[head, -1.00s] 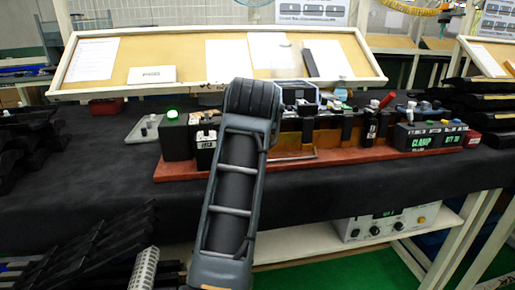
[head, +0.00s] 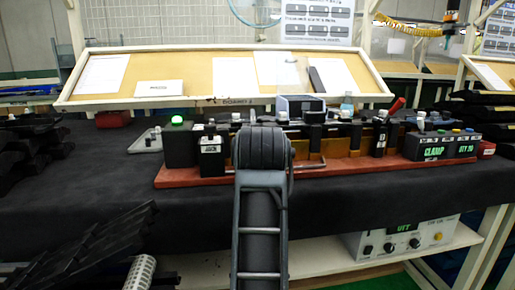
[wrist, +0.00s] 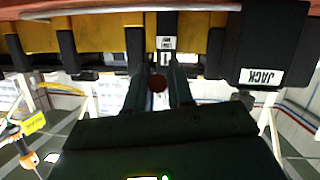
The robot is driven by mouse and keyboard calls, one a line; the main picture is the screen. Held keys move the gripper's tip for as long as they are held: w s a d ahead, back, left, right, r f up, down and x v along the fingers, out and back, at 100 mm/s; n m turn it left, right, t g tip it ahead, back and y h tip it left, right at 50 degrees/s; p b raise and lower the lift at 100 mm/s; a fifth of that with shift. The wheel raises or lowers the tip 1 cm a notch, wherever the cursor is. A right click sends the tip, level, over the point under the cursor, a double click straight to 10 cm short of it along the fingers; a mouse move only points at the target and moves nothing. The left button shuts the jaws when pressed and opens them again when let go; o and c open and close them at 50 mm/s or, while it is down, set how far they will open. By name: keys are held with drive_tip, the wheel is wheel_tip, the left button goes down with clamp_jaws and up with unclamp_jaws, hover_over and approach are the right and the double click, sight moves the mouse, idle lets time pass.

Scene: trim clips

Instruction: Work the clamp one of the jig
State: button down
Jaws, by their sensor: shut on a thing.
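The jig is a row of black and amber blocks on a red base (head: 420,166) on the dark bench. In the wrist view, which looks upside down, my gripper (wrist: 158,80) is shut on a dark red round knob (wrist: 158,84), seen end-on between the two fingers. The knob belongs to a black clamp with a small white label (wrist: 167,43), too small to read. A block marked JACK (wrist: 262,77) is beside it. In the head view my arm hides the gripper and this clamp. Another clamp with a red handle (head: 396,106) stands farther right, its handle tilted.
A green-lit button box (head: 177,122) is at the jig's left end and a CLAMP display box (head: 433,153) at its right. A sloped board with papers (head: 215,76) stands behind. Black parts (head: 90,250) are stacked at front left. The bench front is clear.

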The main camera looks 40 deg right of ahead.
drive_tip(key=shift+f, duration=0.1)
drive_tip(key=c, duration=1.1)
unclamp_jaws()
drive_tip(key=v, duration=0.8)
